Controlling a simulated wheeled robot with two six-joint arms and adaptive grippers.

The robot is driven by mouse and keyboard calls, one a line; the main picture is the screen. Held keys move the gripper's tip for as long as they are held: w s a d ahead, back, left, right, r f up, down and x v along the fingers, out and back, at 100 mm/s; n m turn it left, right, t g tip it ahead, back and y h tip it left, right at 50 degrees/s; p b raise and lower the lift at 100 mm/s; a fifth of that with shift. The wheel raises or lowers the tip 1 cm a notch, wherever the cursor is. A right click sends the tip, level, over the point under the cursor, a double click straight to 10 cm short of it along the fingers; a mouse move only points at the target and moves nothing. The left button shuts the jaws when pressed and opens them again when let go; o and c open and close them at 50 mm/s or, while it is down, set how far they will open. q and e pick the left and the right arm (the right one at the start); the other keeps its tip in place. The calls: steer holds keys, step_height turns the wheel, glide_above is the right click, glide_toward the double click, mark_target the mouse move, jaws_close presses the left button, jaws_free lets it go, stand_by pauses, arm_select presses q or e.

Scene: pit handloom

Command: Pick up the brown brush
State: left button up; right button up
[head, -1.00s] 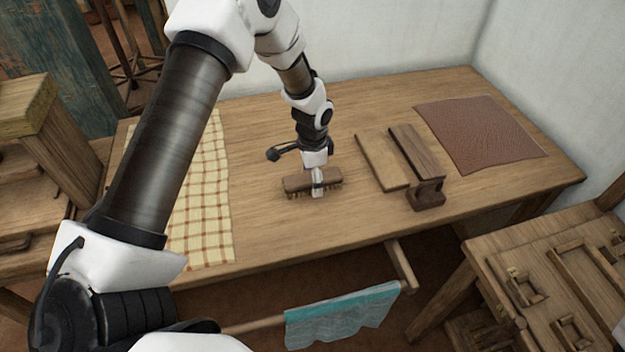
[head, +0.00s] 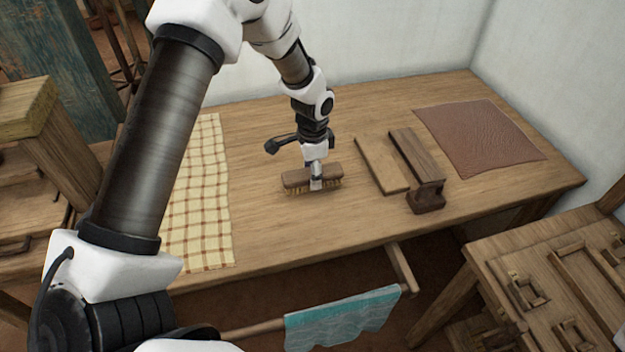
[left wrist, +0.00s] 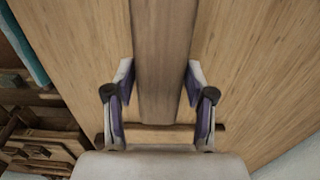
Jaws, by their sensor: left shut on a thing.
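The brown brush (head: 296,180) has a wooden back and pale yellow bristles. It is over the middle of the wooden table (head: 270,220), bristles down. My left gripper (head: 316,183) comes down on it from above and is shut across the middle of its back. In the left wrist view the brush back (left wrist: 163,50) runs between the two fingers of the left gripper (left wrist: 159,82). The brush seems slightly raised, but the gap under the bristles is hard to judge. My right gripper is in neither view.
A checked yellow cloth (head: 205,200) lies left of the brush. A flat board (head: 380,165) and a dark wooden tool (head: 418,160) lie close on its right, with a brown cloth (head: 480,135) beyond. A teal cloth (head: 340,318) hangs on a rod below the table's front edge.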

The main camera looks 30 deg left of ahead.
arm_select(q)
steer(key=s+a+b, duration=0.1)
steer(key=s, duration=0.4)
steer(key=s+r+b, duration=0.1)
steer(key=s, duration=0.4)
steer(key=s+a+b, duration=0.1)
steer(key=s+b, duration=0.1)
steer(key=s, duration=0.3)
steer(key=shift+s+a+r, duration=0.15)
steer(key=shift+a+r, duration=0.15)
steer(key=shift+a, duration=0.05)
steer(key=shift+s+r, duration=0.1)
steer(key=shift+s, duration=0.15)
